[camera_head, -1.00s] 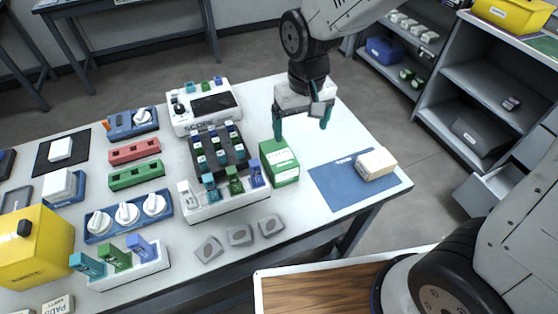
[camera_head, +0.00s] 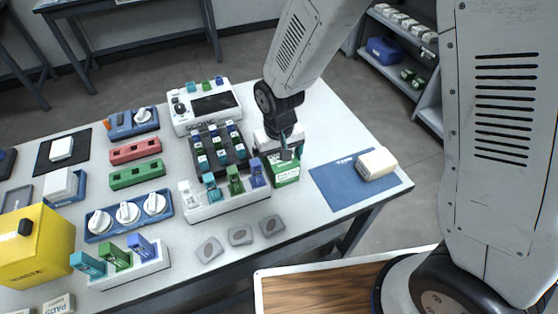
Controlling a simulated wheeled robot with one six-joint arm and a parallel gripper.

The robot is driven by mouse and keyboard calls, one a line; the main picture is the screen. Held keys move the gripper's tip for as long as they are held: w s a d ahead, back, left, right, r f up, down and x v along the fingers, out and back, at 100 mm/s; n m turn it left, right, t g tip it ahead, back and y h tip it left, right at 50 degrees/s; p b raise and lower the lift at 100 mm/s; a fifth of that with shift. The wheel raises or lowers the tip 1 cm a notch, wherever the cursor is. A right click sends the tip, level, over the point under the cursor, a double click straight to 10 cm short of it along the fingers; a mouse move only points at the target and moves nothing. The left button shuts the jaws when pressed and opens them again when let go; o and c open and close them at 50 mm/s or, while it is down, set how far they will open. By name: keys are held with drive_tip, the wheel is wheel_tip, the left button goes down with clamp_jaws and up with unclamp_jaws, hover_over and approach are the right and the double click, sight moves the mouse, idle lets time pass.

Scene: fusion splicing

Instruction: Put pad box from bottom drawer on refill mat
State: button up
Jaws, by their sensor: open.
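A cream box (camera_head: 376,163), which may be the pad box, lies on the right part of the blue mat (camera_head: 335,190) at the table's right end. The mat's lettering is too small to read. My gripper (camera_head: 281,153) is open and low over the green box (camera_head: 286,173), its fingers beside the upper part of that box. I cannot tell whether they touch it. Another box marked PADS (camera_head: 58,304) shows at the lower left edge. The drawers are hidden behind my arm.
A white rack with colored holders (camera_head: 225,206) stands just left of the green box. A white device (camera_head: 205,105) is behind it. Several grey pads (camera_head: 240,236) lie along the front edge. The left part of the mat and the table's back right are clear.

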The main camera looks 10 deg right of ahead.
drive_tip(key=c, duration=1.2)
drive_tip(key=shift+r, duration=0.15)
